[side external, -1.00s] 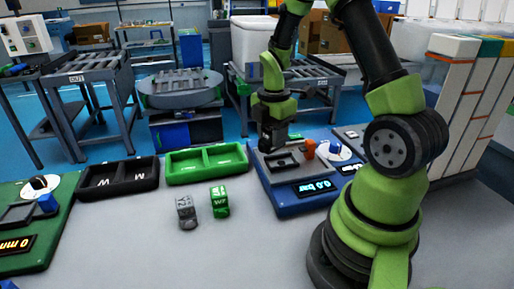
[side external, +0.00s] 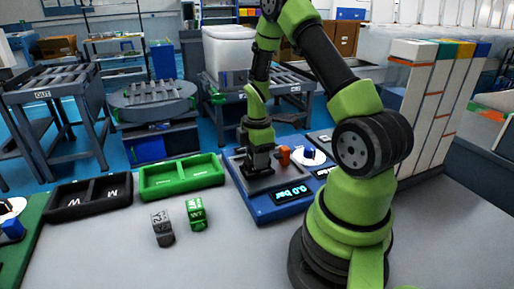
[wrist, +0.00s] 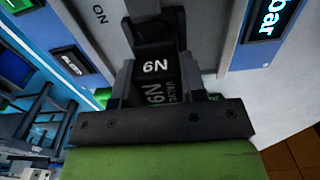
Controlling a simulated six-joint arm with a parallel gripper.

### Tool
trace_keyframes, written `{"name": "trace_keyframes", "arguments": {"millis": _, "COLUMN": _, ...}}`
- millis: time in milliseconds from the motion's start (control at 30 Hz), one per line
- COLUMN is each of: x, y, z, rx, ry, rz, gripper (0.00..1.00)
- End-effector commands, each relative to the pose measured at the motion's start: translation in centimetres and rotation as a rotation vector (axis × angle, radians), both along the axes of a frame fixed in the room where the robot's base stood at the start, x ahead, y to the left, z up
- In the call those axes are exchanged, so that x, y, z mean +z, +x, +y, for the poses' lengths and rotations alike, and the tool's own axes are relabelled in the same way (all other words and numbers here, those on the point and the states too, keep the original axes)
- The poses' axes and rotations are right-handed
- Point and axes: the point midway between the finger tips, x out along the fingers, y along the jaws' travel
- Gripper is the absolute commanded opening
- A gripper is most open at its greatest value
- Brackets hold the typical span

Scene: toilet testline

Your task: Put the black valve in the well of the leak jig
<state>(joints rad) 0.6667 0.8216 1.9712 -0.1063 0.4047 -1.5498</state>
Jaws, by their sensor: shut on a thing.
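The black valve (wrist: 155,68) shows in the wrist view with white lettering on it, between the jaws of my gripper (wrist: 155,82). In the side view my gripper (side external: 259,166) is low over the grey plate of the blue leak jig (side external: 273,211) and is shut on the valve. The fingers hide the valve there. In the wrist view a dark recess, seemingly the well (wrist: 157,28), lies at the valve's far end. I cannot tell whether the valve sits inside it or just above it.

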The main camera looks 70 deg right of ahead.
Motion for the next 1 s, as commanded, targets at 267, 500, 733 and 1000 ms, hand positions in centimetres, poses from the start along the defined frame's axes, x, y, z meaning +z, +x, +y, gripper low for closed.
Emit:
{"name": "trace_keyframes", "arguments": {"millis": 267, "x": -0.73, "y": 0.01, "z": -0.01, "rx": 0.0, "ry": -0.001, "rz": -0.001, "gripper": 0.11}}
{"name": "trace_keyframes", "arguments": {"millis": 500, "x": -0.71, "y": 0.01, "z": 0.0, "rx": 0.0, "ry": -0.001, "rz": -0.001, "gripper": 0.11}}
{"name": "trace_keyframes", "arguments": {"millis": 733, "x": -0.86, "y": 0.01, "z": 0.0, "rx": 0.001, "ry": -0.001, "rz": -0.001, "gripper": 0.11}}
{"name": "trace_keyframes", "arguments": {"millis": 1000, "x": -1.2, "y": 0.02, "z": -0.01, "rx": 0.0, "ry": -0.001, "rz": -0.001, "gripper": 0.43}}
